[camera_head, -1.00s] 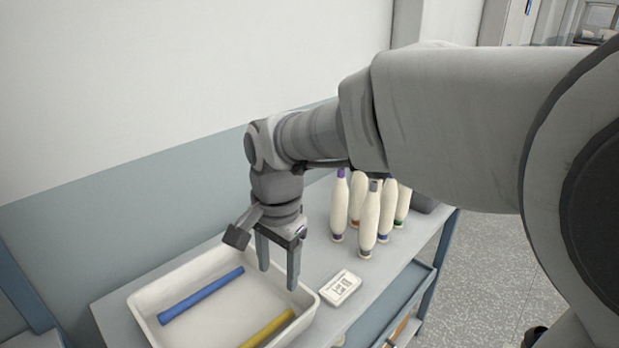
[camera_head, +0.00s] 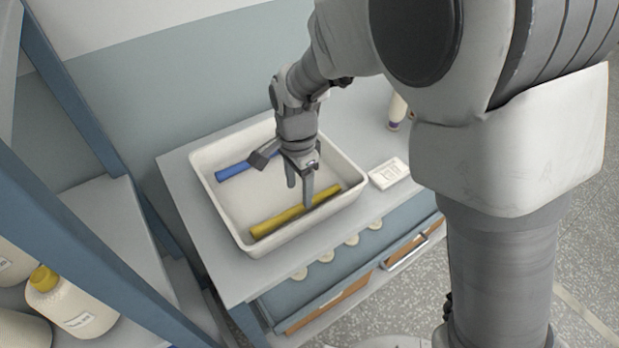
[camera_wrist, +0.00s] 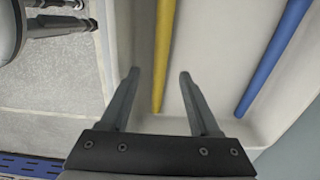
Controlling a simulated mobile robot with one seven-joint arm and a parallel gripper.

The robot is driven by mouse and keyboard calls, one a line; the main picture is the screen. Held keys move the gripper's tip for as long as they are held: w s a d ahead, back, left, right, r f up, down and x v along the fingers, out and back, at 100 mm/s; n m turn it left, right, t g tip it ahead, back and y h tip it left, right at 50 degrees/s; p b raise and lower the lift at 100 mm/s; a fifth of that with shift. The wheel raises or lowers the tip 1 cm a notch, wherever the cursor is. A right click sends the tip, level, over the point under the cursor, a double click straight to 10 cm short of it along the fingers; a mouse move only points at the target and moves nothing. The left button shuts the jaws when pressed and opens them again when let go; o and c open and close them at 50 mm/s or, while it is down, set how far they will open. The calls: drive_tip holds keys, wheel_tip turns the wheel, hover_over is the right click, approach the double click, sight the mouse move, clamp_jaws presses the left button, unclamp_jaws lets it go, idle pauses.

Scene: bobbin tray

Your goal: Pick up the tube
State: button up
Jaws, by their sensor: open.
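A yellow tube (camera_head: 294,211) and a blue tube (camera_head: 247,166) lie apart in a white tray (camera_head: 228,228) on a table. In the wrist view, the yellow tube (camera_wrist: 162,58) runs up from between the two open fingers (camera_wrist: 158,75). The blue tube (camera_wrist: 272,58) lies to the right of the fingers there. I cannot tell the exact height of the fingertips above the yellow tube.
A white card-like device (camera_head: 389,173) lies on the table right of the tray. Several pale discs sit in the open drawer (camera_head: 325,262) below. A shelf with a yellow-capped bottle (camera_head: 62,300) stands at the left.

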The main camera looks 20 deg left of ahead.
sight(299, 206)
wheel_tip(299, 206, down, 6)
drive_tip(key=shift+a+r, duration=0.1)
idle(0.4)
clamp_jaws()
